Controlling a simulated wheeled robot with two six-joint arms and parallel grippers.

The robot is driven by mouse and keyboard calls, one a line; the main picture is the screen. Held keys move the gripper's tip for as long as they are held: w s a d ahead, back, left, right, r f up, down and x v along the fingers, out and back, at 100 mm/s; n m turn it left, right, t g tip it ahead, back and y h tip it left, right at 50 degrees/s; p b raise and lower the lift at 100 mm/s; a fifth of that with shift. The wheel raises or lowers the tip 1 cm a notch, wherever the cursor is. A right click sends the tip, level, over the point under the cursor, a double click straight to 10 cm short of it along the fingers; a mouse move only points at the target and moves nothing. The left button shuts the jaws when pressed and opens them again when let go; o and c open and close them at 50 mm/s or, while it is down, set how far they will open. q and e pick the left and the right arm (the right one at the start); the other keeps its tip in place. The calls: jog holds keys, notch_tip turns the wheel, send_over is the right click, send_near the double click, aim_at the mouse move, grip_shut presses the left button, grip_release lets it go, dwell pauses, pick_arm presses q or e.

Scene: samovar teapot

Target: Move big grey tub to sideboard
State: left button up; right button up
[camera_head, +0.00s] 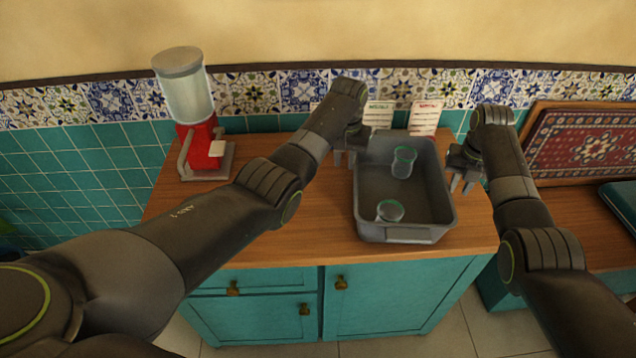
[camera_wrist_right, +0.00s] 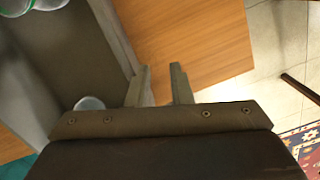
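The big grey tub (camera_head: 405,232) sits on the wooden top of a teal sideboard (camera_head: 290,235). Two clear glasses are inside it, one upright-looking glass (camera_head: 403,162) toward the back and one (camera_head: 389,211) near the front. My left gripper (camera_head: 345,160) is at the tub's left side, its fingers apart. My right gripper (camera_head: 461,184) is just beyond the tub's right wall, fingers apart. In the right wrist view my right gripper (camera_wrist_right: 160,85) shows open, with one finger close to the tub wall (camera_wrist_right: 115,40). Whether that finger touches the wall is unclear.
A red dispenser (camera_head: 200,140) with a clear container stands at the back left. Two printed cards (camera_head: 425,118) lean behind the tub. A framed patterned rug (camera_head: 590,140) and a teal box (camera_head: 622,203) are on the right-hand wooden surface. The counter's front left is clear.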

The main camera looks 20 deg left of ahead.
pick_arm(q)
jog(key=shift+r, duration=0.1)
notch_tip(320, 180, up, 12)
jog(key=shift+s, duration=0.45)
pick_arm(e)
notch_tip(320, 180, up, 12)
jog(key=shift+s, duration=0.45)
pick_arm(q)
jog(key=shift+f, duration=0.2)
pick_arm(e)
jog(key=shift+f, duration=0.1)
